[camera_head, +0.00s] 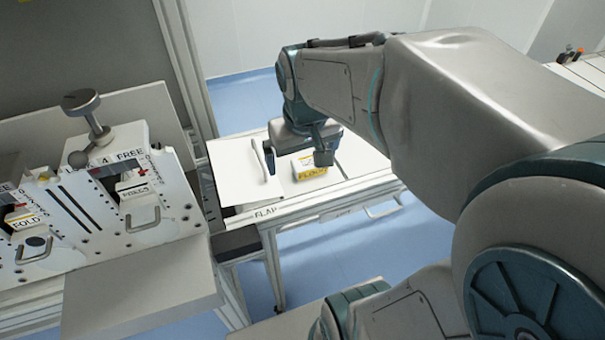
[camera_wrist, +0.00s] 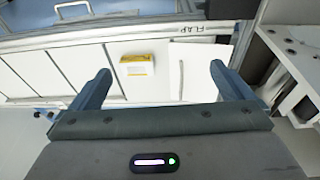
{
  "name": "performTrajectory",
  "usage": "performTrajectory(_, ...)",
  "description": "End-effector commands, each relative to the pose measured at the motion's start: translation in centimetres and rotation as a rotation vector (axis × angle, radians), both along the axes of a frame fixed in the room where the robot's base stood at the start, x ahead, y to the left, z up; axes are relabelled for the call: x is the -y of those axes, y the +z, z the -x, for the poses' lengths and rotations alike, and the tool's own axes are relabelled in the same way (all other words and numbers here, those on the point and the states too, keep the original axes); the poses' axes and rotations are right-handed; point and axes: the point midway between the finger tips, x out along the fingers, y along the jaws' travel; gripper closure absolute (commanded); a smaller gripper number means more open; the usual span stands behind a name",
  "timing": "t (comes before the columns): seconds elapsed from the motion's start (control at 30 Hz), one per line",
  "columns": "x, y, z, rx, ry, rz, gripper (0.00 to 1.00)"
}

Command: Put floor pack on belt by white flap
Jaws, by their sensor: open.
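The floor pack (camera_head: 312,168) is a small white box with yellow print, lying on a white-topped bench. In the wrist view the pack (camera_wrist: 136,66) shows between the lines of my fingers, nearer the left one, and nothing grips it. My gripper (camera_head: 297,155) is open and empty over the bench beside the pack; the open fingers also show in the wrist view (camera_wrist: 160,72). A flat white panel (camera_head: 235,175) lies left of the pack, above a FLAP label on the bench edge. I cannot clearly make out a belt.
A machine (camera_head: 125,190) with a knob and plates marked FREE and FOLD stands at left. Blue floor (camera_head: 325,250) lies below the bench.

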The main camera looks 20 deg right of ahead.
Motion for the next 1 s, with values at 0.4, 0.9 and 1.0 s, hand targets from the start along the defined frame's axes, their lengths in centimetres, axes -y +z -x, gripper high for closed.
performTrajectory(0.4, -1.8, -0.4, 7.0, 0.091, 0.008, -0.037, 0.00)
performTrajectory(0.9, -1.8, -0.4, 7.1, 0.092, 0.008, -0.038, 0.39)
performTrajectory(1.0, -1.8, -0.4, 7.1, 0.092, 0.008, -0.038, 0.64)
